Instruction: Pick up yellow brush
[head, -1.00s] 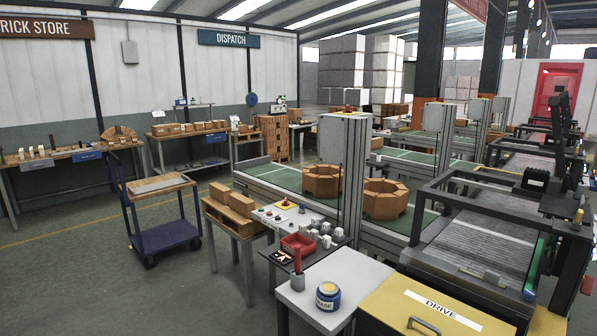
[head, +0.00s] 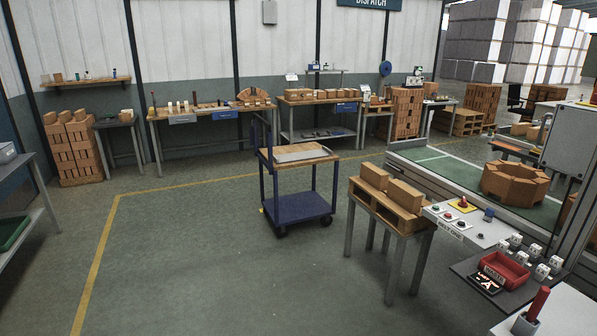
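I cannot make out a yellow brush in the head view. Small items stand on the wall shelf (head: 85,82) at the far left and on the long workbench (head: 200,113) by the back wall, too small to tell apart. My gripper is not in view.
A blue trolley (head: 303,208) with a wooden top stands mid-floor. A wooden table (head: 385,212) with bricks and a control panel (head: 470,225) stand at right. A red tray (head: 506,270) is at the lower right. A grey rack (head: 35,195) is at the left edge. Open floor (head: 200,260) lies left of the trolley.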

